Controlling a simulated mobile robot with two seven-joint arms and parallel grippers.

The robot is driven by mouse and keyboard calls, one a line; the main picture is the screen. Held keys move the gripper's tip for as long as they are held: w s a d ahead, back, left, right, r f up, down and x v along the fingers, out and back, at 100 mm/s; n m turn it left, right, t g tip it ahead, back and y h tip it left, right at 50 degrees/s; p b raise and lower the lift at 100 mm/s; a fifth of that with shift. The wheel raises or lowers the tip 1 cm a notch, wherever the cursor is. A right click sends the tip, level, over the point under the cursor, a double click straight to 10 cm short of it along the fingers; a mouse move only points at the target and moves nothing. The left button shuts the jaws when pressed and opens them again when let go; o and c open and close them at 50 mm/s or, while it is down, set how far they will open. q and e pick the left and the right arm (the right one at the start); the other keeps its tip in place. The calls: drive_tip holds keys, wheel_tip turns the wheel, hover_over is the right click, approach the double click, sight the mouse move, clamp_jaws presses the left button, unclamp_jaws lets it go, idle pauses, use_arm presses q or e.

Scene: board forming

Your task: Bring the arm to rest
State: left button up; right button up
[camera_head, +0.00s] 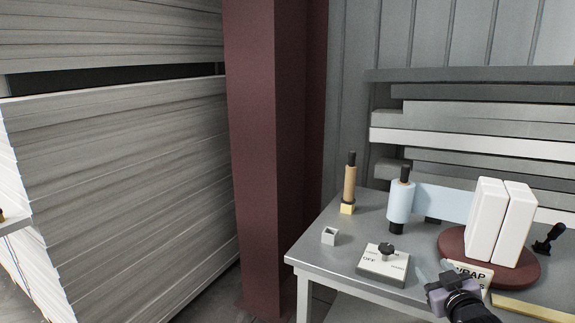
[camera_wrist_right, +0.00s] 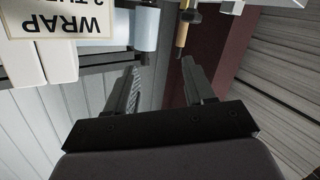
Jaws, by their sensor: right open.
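My right gripper (camera_head: 432,271) is at the lower right in the head view, above the front part of the grey table (camera_head: 325,232). It is just right of the switch box (camera_head: 375,267) and in front of the WRAP sign (camera_head: 478,274), partly covering it. In the right wrist view my gripper (camera_wrist_right: 160,75) shows two fingers spread apart with nothing between them. My left gripper is not in view.
A dark red column (camera_head: 255,150) and stacked boards (camera_head: 120,170) are left.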

drive_tip(key=s+a+f+g+y, duration=0.15)
drive_tip(key=s+a+f, duration=0.25)
drive_tip(key=s+f, duration=0.4)
drive_tip(key=s+a+f+g+y, duration=0.15)
drive_tip(key=s+a+f, duration=0.25)
drive_tip(key=s+f, duration=0.4)
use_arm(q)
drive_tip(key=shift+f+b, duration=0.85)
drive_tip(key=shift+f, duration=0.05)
use_arm(e)
drive_tip(key=s+a+f+g, duration=0.1)
drive_tip(key=s+a+f, duration=0.1)
drive_tip(key=s, duration=0.6)
drive_tip(key=s+a+f+g, duration=0.1)
drive_tip(key=s+a+f, duration=0.2)
drive_tip(key=s, duration=0.6)
drive_tip(key=shift+f+m+g, duration=0.4)
drive_tip(key=shift+f, duration=0.15)
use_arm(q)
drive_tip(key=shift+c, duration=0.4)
use_arm(e)
drive_tip(key=shift+c, duration=0.3)
